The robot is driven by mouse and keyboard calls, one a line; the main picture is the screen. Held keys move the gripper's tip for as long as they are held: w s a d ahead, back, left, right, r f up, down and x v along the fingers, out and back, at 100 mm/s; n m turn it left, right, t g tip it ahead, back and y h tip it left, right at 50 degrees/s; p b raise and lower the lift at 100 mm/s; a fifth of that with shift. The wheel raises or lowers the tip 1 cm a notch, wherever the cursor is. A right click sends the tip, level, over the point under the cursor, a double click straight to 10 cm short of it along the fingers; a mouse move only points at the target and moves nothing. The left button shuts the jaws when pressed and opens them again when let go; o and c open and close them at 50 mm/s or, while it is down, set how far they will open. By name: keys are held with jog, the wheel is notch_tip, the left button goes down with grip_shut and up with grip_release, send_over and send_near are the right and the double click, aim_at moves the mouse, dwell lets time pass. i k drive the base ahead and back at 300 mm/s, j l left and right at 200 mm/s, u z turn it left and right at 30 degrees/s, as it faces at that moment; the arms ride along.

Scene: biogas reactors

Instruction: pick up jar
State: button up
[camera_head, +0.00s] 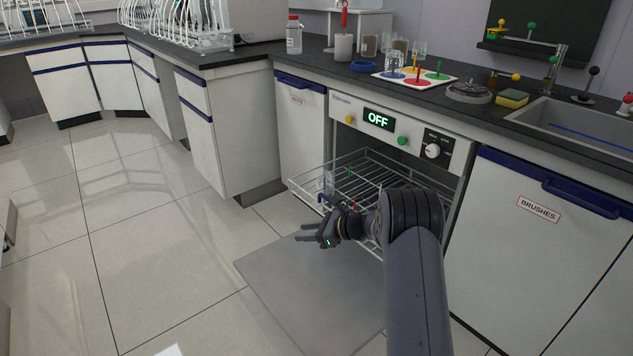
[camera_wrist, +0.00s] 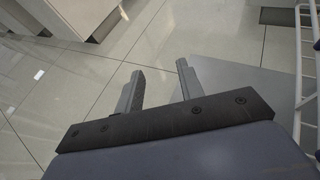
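Several small clear glass jars stand on the dark counter: one (camera_head: 370,45) right of the grey cup, one (camera_head: 419,49) further right, and one (camera_head: 393,60) by the colored-dot board. Another clear glass vessel (camera_head: 326,183), possibly a jar, is at the left front of the pulled-out wire rack (camera_head: 350,172). My gripper (camera_head: 305,235) is in front of and below the rack's left front corner, apart from the glass there. In the wrist view my gripper (camera_wrist: 160,68) has its two fingers apart with only floor between them. No jar shows in the wrist view.
The washer (camera_head: 405,128) reads OFF, and its lowered door (camera_head: 312,290) lies low over the floor. A red-capped bottle (camera_head: 294,36), grey cup (camera_head: 343,47), blue ring (camera_head: 363,66) and sponge (camera_head: 512,98) are on the counter. The tiled floor (camera_head: 160,250) at left is clear.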

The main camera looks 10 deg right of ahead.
aim_at(323, 177)
jog(key=i+j+z, duration=0.15)
jog(key=j+z, duration=0.3)
jog(key=j, duration=0.45)
jog(key=j+z, duration=0.45)
jog(key=j, duration=0.5)
jog(key=k+j+z, duration=0.15)
jog(key=j+z, duration=0.3)
jog(key=j, duration=0.45)
jog(key=i+j+z, duration=0.15)
jog(key=i, duration=0.2)
jog(key=i+j+z, duration=0.1)
jog(key=i+j, duration=0.2)
jog(key=i, duration=0.1)
